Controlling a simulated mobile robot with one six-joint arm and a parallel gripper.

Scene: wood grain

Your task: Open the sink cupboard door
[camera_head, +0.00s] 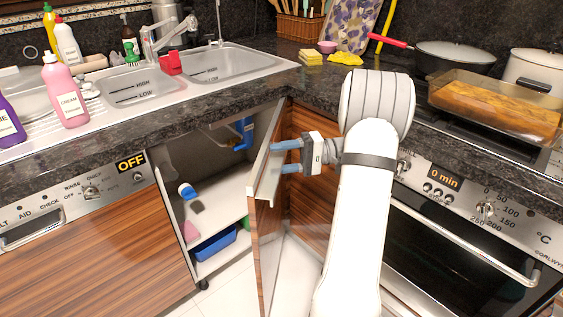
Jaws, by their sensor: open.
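The sink cupboard door (266,190) stands ajar, swung out from the cupboard under the sink, with its edge facing me. The cupboard's inside shows to its left, with a white shelf (215,204). My gripper (287,157) is at the right of the door's upper part. Its two blue fingers are apart and point left at the door, their tips at or very near its face; I cannot tell if they touch. No handle shows between the fingers. The door's lower end runs out of the bottom of the view.
Inside the cupboard are a blue bin (214,245) and a blue-and-white bottle (187,190). The dishwasher (95,220) is at the left. An oven (460,235) with a bar handle is at the right, behind my arm. The dark worktop edge (215,119) runs above the cupboard.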

